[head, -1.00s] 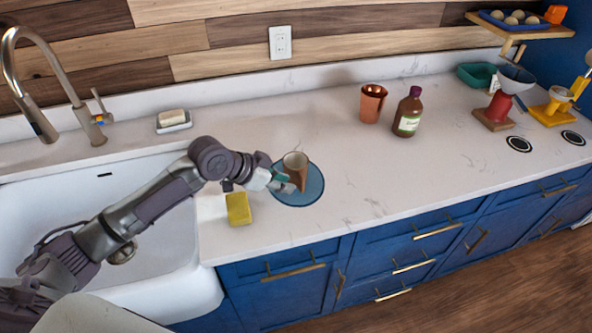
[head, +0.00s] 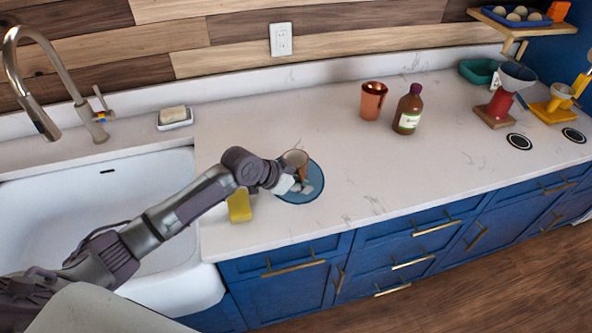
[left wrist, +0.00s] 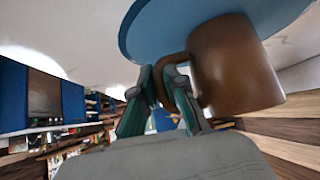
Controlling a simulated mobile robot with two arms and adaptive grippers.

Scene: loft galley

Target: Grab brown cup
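The brown cup (head: 297,158) stands upright on a round blue mat (head: 316,173) on the counter, its handle towards the front. My left gripper (head: 299,187) is over the mat at the handle side. In the left wrist view the cup (left wrist: 235,70) appears inverted, and its curved handle (left wrist: 161,72) shows at the tips of the gripper's fingers (left wrist: 163,80). One finger seems to be inside the handle loop and one outside it. Whether the fingers press on the handle cannot be told. My right gripper is not in view.
A yellow sponge (head: 239,206) lies left of the mat, partly behind my left arm. A copper cup (head: 372,101) and a brown bottle (head: 408,110) stand further back to the right. The white sink (head: 100,205) is on the left. The counter right of the mat is clear.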

